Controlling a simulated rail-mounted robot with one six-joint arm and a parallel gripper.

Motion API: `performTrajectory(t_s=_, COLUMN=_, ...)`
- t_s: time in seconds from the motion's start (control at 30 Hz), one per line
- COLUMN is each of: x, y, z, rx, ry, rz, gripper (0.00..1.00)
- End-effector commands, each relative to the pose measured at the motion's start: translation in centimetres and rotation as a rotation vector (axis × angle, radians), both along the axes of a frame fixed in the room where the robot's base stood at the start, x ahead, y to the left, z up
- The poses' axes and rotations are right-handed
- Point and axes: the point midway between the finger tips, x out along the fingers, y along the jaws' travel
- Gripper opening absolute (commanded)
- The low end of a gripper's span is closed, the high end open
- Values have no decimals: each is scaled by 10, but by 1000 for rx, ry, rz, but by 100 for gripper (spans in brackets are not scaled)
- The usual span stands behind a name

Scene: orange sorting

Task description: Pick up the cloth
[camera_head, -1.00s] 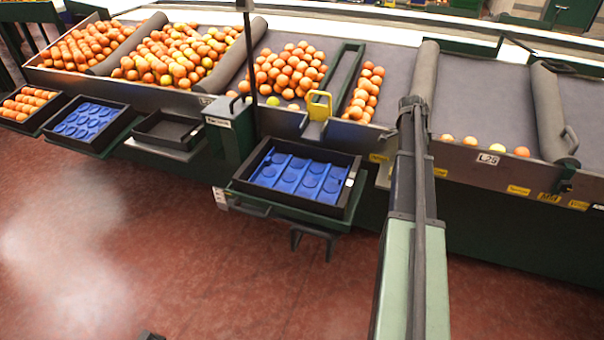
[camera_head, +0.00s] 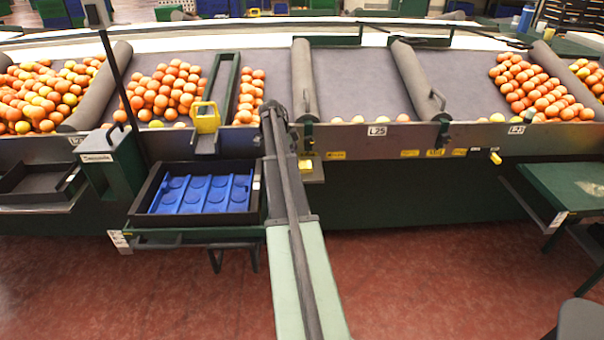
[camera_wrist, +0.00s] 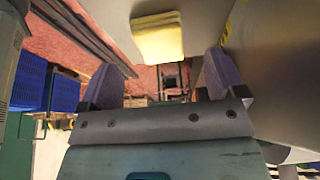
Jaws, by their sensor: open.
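A folded yellow cloth (camera_wrist: 157,37) shows at the top middle of the wrist view, ahead of my fingertips and apart from them. It looks flat, with a layered edge. My gripper (camera_wrist: 161,70) is open, with a purple-grey finger on each side and nothing between them. In the head view my arm reaches up toward the sorting line and my gripper cannot be made out. I cannot clearly identify the cloth in that view; a small yellowish patch (camera_head: 306,156) shows just right of my arm.
A sorting line with oranges (camera_head: 165,90) and grey rollers (camera_head: 305,80) runs across the back. A black crate with a blue insert (camera_head: 203,193) stands left of my arm. A green table (camera_head: 565,185) is at the right. A grey wall (camera_wrist: 265,70) is close on the wrist view's right.

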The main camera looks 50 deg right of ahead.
Motion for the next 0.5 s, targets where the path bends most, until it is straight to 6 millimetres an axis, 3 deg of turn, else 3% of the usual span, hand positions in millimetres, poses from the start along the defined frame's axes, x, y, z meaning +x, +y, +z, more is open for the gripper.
performTrajectory(t_s=0.23, x=-13, y=-8, z=-46, rx=1, ry=1, rz=0, gripper=89)
performTrajectory(t_s=0.5, x=-16, y=-10, z=-45, rx=0, ry=0, rz=1, gripper=89)
